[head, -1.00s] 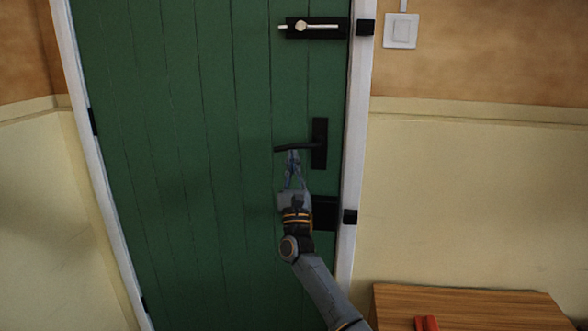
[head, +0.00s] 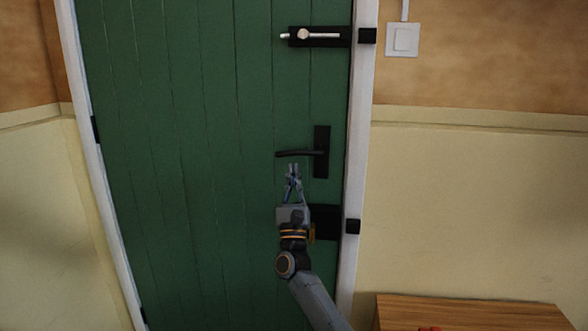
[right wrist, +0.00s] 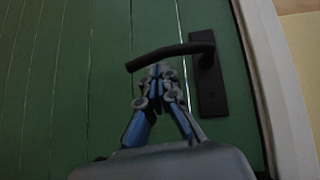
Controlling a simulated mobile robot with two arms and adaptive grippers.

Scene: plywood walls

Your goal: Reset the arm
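My right arm reaches up from the bottom of the head view. Its gripper (head: 293,168) is just below the free end of the black lever handle (head: 298,153) on the green door (head: 190,160). In the right wrist view, the fingers (right wrist: 158,72) come together at their tips, with the handle (right wrist: 172,53) just beyond them. Nothing shows between the fingers, and a small gap to the handle shows in the head view. The door appears closed in its white frame. My left gripper is not in view.
A silver bolt (head: 318,36) on a black plate is high on the door. A black lock box (head: 326,221) is below the handle, partly behind my gripper. A light switch (head: 402,40) is on the right wall. A wooden surface (head: 470,313) stands at bottom right.

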